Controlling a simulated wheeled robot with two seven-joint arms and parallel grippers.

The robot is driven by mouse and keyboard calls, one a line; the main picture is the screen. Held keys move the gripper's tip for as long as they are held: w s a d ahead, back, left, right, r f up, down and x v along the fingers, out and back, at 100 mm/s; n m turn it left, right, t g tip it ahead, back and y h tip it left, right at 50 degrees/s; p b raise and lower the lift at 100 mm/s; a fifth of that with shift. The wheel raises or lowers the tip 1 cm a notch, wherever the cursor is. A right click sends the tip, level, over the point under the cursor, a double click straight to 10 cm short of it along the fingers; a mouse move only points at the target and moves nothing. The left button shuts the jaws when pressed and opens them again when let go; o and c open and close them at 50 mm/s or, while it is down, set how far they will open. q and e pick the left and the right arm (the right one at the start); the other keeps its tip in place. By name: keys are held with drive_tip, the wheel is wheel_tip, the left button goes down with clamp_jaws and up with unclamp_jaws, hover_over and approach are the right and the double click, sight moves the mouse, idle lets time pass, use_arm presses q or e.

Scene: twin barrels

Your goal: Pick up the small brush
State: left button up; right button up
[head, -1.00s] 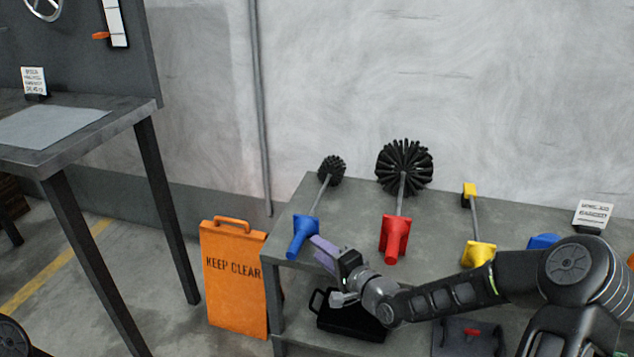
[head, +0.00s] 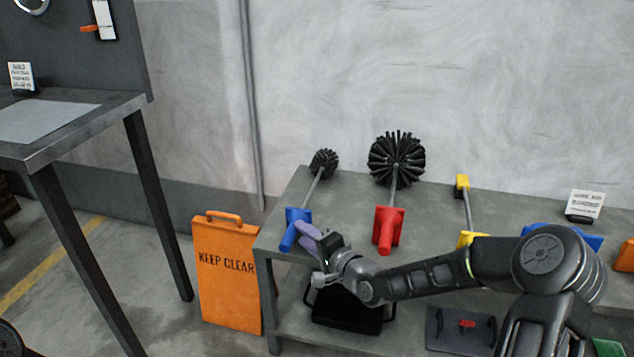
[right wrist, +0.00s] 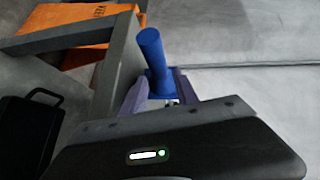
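The small brush has a blue handle (head: 290,238) with a flared guard, a thin grey shaft and a small round black bristle head (head: 324,162). It lies on the grey bench top, handle toward the front left edge. My right gripper (head: 304,236) is at the handle end, its purple fingers apart. In the right wrist view the blue handle (right wrist: 152,50) shows beyond the fingers, and its guard lies between the fingertips (right wrist: 160,84). Contact with the fingers cannot be made out. My left gripper is not in view.
A larger brush with a red handle (head: 388,230) lies to the right, then a yellow-handled tool (head: 467,205). A black case (head: 345,308) sits on the lower shelf. An orange KEEP CLEAR sign (head: 227,275) stands left of the bench. A wall is behind.

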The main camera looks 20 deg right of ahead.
drive_tip(key=b+x, duration=0.1)
drive_tip(key=x, duration=0.2)
drive_tip(key=shift+w, duration=0.4)
drive_tip(key=shift+c, duration=0.4)
clamp_jaws()
